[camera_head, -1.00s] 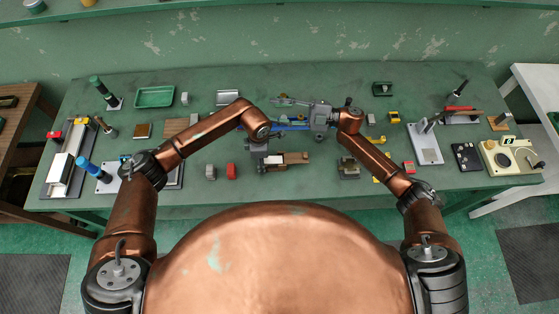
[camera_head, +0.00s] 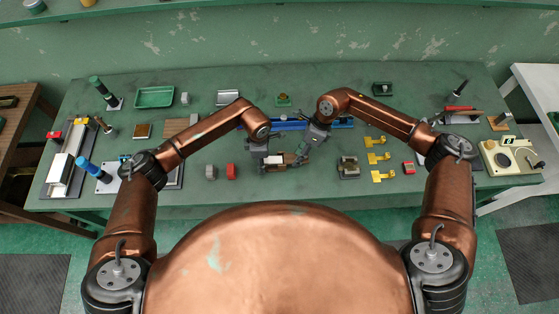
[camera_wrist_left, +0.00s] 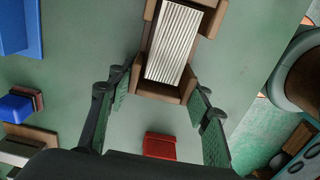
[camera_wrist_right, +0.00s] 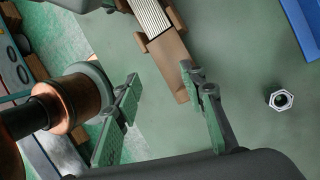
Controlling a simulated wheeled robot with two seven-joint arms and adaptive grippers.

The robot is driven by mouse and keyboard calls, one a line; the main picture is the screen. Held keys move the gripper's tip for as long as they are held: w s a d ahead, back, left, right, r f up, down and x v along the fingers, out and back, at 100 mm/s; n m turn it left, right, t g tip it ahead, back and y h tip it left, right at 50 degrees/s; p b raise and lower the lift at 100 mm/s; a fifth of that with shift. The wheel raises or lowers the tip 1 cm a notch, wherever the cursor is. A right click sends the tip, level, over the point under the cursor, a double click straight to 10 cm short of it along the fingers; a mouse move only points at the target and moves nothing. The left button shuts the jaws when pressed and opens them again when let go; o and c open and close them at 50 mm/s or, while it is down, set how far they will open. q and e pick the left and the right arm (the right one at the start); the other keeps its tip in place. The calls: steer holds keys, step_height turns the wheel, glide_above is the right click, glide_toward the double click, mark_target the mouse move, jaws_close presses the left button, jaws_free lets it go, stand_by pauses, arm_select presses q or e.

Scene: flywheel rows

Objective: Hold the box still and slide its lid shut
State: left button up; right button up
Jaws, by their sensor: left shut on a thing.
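The brown box (camera_head: 287,167) lies near the middle front of the table, with a pale ribbed surface showing inside its frame. My left gripper (camera_head: 263,161) is shut on the box's left end; the left wrist view shows its fingers on both sides of that box end (camera_wrist_left: 160,92). The brown lid (camera_wrist_right: 166,55) sticks out from the box's other end, so the ribbed part is uncovered. My right gripper (camera_wrist_right: 160,82) is open, with its fingers spread near the lid's outer end. In the head view the right gripper (camera_head: 302,156) hides part of the lid.
A blue rail (camera_head: 340,123) lies behind the box. A red block (camera_head: 231,172) stands to the left. Several yellow brackets (camera_head: 378,158) and a grey fixture (camera_head: 348,168) stand to the right. A hex nut (camera_wrist_right: 281,100) lies on bare table.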

mark_target(292, 158)
steer(key=r+n+h, duration=0.1)
steer(key=r, duration=0.1)
steer(key=d+r+n+t+h, duration=0.1)
steer(key=r, duration=0.1)
steer(key=w+d+r+n+h, duration=0.1)
steer(key=r, duration=0.2)
steer(key=shift+d+t+h, duration=0.1)
steer(key=shift+t+h, duration=0.2)
steer(key=shift+w+d+r+n, duration=0.15)
steer(key=shift+d+r+n, duration=0.1)
steer(key=shift+r+n, duration=0.05)
steer(key=shift+f, duration=4.85)
steer(key=shift+c, duration=0.2)
steer(key=c, duration=0.4)
steer(key=shift+c, duration=0.2)
steer(key=shift+a+r, duration=0.1)
steer(key=shift+a, duration=2.45)
